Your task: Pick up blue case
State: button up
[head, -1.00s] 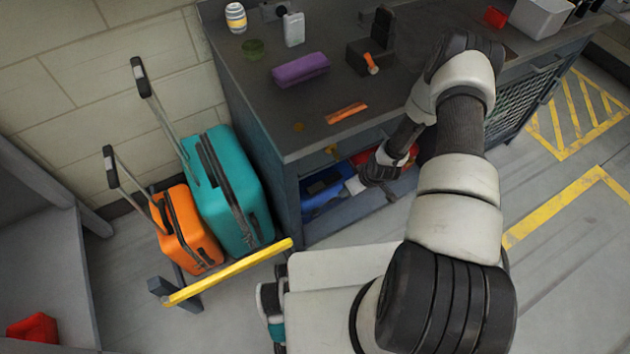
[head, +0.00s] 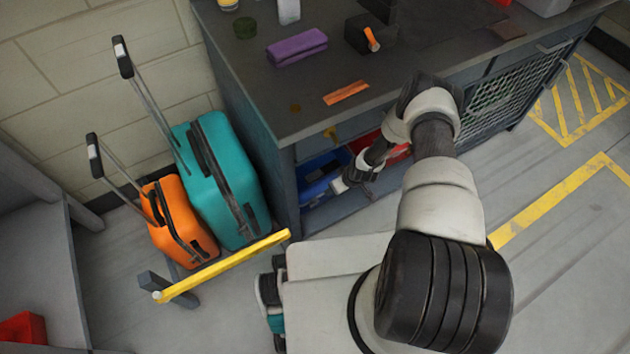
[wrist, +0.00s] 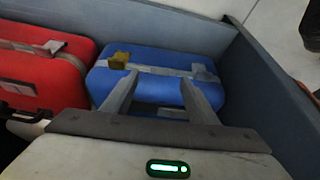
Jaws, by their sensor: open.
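The blue case (wrist: 160,62) lies in an open compartment under the counter, with a grey strap and a brass-coloured clasp on top. In the head view the blue case (head: 322,172) shows at the left end of that compartment. My gripper (wrist: 160,85) is open, its two fingers reaching over the near part of the blue case in the wrist view. I cannot tell whether the fingers touch it. In the head view my gripper (head: 340,186) is at the case's right front, partly hidden by my wrist.
A red case (wrist: 40,75) lies just left of the blue case in the wrist view. The compartment wall (wrist: 255,75) stands close on the right. An orange suitcase (head: 180,225), a teal suitcase (head: 222,180) and a yellow bar (head: 225,265) stand left of the counter.

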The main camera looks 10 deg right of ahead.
jog(key=b+x, duration=0.1)
jog(key=x, duration=0.3)
jog(key=shift+a+f+b, duration=0.1)
jog(key=shift+f+b, duration=0.3)
grip_shut()
dwell(1.0)
jog(key=shift+w+r, duration=0.15)
jog(key=shift+w, duration=0.05)
